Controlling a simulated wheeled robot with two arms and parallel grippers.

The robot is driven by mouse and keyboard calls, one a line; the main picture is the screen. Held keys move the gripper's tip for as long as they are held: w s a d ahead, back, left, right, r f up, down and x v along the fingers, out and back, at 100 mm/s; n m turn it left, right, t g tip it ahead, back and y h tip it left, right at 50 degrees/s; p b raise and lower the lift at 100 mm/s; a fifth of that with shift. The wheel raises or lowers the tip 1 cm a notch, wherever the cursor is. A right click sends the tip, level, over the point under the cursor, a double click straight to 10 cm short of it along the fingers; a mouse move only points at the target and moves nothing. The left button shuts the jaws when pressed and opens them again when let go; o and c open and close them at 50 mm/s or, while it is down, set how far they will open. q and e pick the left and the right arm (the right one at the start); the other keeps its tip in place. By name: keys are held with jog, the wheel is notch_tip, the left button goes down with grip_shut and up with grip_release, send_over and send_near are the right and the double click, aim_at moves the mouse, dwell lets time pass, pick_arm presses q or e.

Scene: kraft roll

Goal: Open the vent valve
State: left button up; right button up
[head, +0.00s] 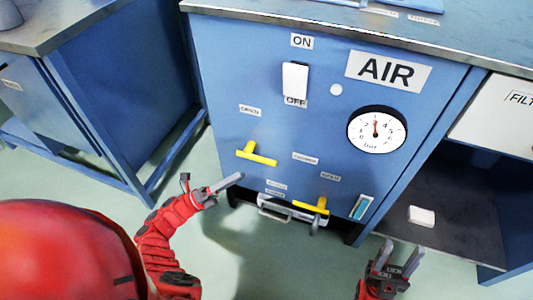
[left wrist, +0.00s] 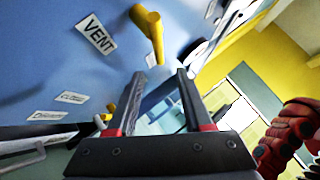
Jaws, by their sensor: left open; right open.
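The vent valve's yellow handle (head: 257,154) sits on the blue panel (head: 230,70). It lies nearly level, its right end towards a small label that seems to read CLOSED (head: 305,158); an OPEN label (head: 250,110) is above. In the left wrist view the handle (left wrist: 150,35) stands out beside the VENT label (left wrist: 96,34), beyond my fingers. My left gripper (head: 229,183) is open and empty, just below and left of the handle, apart from it. It also shows in the left wrist view (left wrist: 153,100). My right gripper (head: 400,256) is open and empty at lower right.
A second yellow handle (head: 312,206) and a metal tray or drawer (head: 290,210) are lower on the panel. A white switch (head: 295,79) and a pressure gauge (head: 376,130) are above. A shelf with a white block (head: 421,216) is at right. A blue bench (head: 120,95) stands left.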

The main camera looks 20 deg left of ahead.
aim_at(267, 161)
pick_arm(q)
jog(key=b+x, duration=0.1)
jog(key=x, duration=0.9)
jog(key=shift+w+d+r, duration=0.1)
jog(key=shift+w+d, duration=0.15)
jog(key=shift+d, duration=0.1)
jog(key=shift+c, duration=0.3)
grip_shut()
dwell(0.6)
